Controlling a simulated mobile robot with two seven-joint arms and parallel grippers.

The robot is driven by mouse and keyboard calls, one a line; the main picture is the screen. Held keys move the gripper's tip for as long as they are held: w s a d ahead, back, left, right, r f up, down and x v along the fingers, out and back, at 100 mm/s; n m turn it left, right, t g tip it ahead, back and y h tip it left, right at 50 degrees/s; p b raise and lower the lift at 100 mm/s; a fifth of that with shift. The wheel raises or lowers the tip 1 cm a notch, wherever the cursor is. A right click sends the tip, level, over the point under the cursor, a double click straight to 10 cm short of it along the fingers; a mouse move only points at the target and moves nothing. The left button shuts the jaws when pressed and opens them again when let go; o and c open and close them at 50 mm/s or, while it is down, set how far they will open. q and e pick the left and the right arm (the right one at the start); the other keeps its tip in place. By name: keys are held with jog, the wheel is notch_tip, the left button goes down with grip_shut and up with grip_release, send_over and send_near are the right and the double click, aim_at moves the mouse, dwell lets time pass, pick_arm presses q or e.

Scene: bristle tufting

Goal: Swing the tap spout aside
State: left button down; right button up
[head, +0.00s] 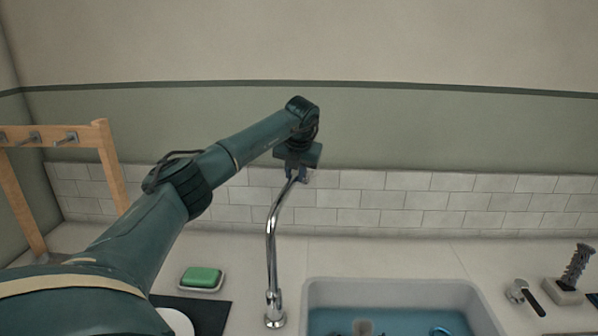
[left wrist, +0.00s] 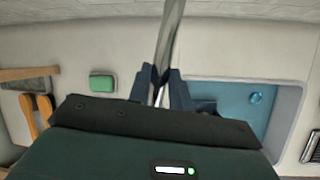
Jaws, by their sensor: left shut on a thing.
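The chrome tap (head: 270,245) stands on the counter just left of the sink. Its spout rises from the base and leans up and to the right in the head view. My left gripper (head: 299,174) is at the upper end of the spout, with its fingers closed on it; the spout's end is largely hidden there. In the left wrist view the fingers of my left gripper (left wrist: 161,74) lie on both sides of the shiny spout (left wrist: 169,35). My right gripper is in no view.
The sink (head: 405,290) holds blue water and a few small things. A green soap (head: 201,277) lies in a dish left of the tap, by a black mat (head: 215,311). A wooden rack (head: 112,165) stands far left. A dark ribbed handle (head: 577,266) stands far right. A tiled wall (head: 400,200) is behind.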

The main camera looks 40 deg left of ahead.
pick_arm(q)
jog(key=c, duration=1.3)
grip_release()
jog(key=b+v, duration=0.2)
jog(key=v, duration=1.1)
jog(key=shift+s+r, duration=0.1)
